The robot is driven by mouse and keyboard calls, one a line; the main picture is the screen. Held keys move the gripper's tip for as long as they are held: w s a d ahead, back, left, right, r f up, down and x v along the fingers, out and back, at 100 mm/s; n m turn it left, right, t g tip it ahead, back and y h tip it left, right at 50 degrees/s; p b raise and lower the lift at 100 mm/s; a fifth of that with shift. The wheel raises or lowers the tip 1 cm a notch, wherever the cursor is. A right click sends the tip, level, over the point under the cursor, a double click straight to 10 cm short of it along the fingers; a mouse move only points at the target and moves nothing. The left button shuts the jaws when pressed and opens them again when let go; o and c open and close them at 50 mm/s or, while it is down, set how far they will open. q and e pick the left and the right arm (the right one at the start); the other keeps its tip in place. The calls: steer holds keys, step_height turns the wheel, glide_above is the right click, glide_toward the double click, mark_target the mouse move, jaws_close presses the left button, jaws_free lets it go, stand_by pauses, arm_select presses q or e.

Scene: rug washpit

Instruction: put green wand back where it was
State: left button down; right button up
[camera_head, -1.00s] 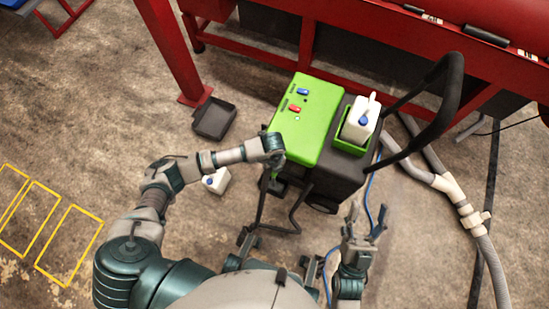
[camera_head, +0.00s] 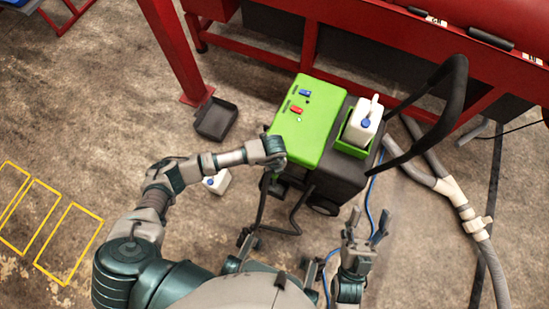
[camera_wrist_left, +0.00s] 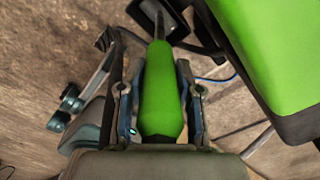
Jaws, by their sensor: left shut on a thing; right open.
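The green wand (camera_wrist_left: 162,105) shows in the left wrist view as a thick green grip with a thin dark rod beyond it. My left gripper (camera_wrist_left: 162,72) is shut around the green grip, one finger on each side. The machine's green body also fills the upper right of the left wrist view (camera_wrist_left: 285,45). My right gripper (camera_head: 367,224) is open and empty, below and right of the machine.
A white canister (camera_head: 362,118) sits in a green holder on the machine, beside its black handle (camera_head: 457,95). Another white canister (camera_head: 218,182) and a black tray (camera_head: 216,119) are on the floor. A grey hose (camera_head: 462,205) lies right. A red frame (camera_head: 340,25) stands behind.

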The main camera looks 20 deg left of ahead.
arm_select(q)
steer(key=shift+f, duration=0.1)
steer(key=c, duration=0.7)
jaws_free()
step_height(320, 180, up, 12)
steer(key=shift+f, duration=0.1)
